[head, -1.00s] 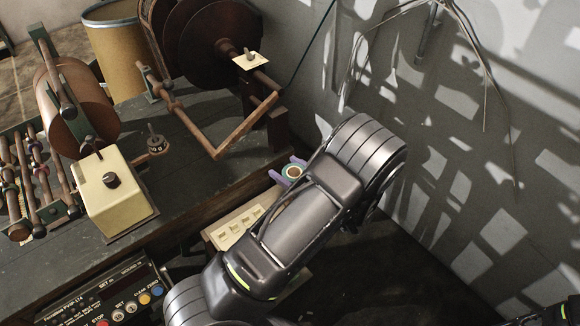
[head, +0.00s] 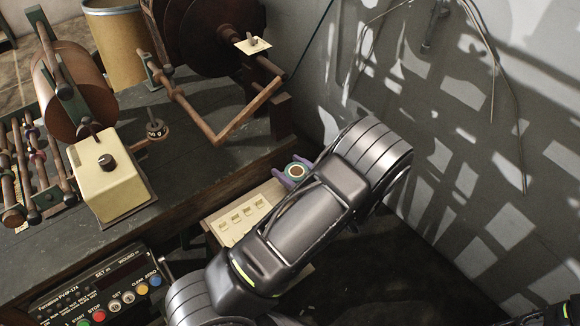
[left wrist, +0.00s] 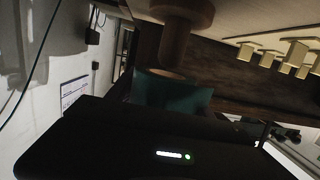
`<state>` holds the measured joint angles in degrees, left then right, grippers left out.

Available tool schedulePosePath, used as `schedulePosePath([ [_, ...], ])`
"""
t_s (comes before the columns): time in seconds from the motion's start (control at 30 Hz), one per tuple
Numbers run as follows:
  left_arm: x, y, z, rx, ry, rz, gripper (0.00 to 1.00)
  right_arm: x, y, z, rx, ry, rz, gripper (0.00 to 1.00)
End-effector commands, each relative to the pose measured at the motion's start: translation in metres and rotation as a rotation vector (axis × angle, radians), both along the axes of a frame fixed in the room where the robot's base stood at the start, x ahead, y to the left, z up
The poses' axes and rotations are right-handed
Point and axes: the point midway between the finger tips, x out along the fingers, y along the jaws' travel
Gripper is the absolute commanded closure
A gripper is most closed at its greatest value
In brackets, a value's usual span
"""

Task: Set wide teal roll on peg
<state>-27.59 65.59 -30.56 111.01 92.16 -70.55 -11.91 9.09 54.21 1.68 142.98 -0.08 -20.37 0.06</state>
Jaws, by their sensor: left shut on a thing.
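The teal roll (head: 297,172) has a brown core and shows beyond my left arm in the head view. My left gripper (head: 295,175), with purple fingers, is shut on it. In the left wrist view the teal roll (left wrist: 172,93) is dark, with its lower part hidden behind my gripper body. A brown flanged cylinder (left wrist: 176,35) shows just above the roll there; I cannot tell whether they touch. Which part is the peg is not clear. My right gripper is not in view.
A cream board with raised blocks (head: 248,213) lies beside my left arm. The dark bench (head: 190,185) carries a cream box (head: 108,182) and a brown winding frame (head: 225,125). A control panel (head: 105,290) is at lower left. A grey wall (head: 470,130) rises at right.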

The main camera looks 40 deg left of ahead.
Motion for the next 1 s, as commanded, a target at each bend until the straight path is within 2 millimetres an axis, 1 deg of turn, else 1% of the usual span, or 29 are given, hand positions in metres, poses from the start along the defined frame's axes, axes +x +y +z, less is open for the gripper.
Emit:
schedulePosePath([
  [0.03,0.0,0.0,-0.008,0.0,0.0,0.0,0.81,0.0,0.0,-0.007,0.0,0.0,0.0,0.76],
  [0.1,0.0,0.0,-0.013,0.0,0.0,0.0,0.81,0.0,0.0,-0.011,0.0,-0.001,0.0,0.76],
  [0.3,0.0,0.0,-0.023,0.0,0.0,0.001,0.81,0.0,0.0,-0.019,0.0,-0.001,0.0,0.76],
  [0.73,0.0,0.0,-0.025,0.0,0.001,0.0,0.81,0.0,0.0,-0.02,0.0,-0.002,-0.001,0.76],
  [0.77,0.0,0.0,-0.025,0.0,0.001,0.0,0.4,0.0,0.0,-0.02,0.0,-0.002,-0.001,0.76],
  [1.0,0.0,0.0,-0.025,0.0,0.001,0.0,0.2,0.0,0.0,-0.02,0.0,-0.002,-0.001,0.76],
])
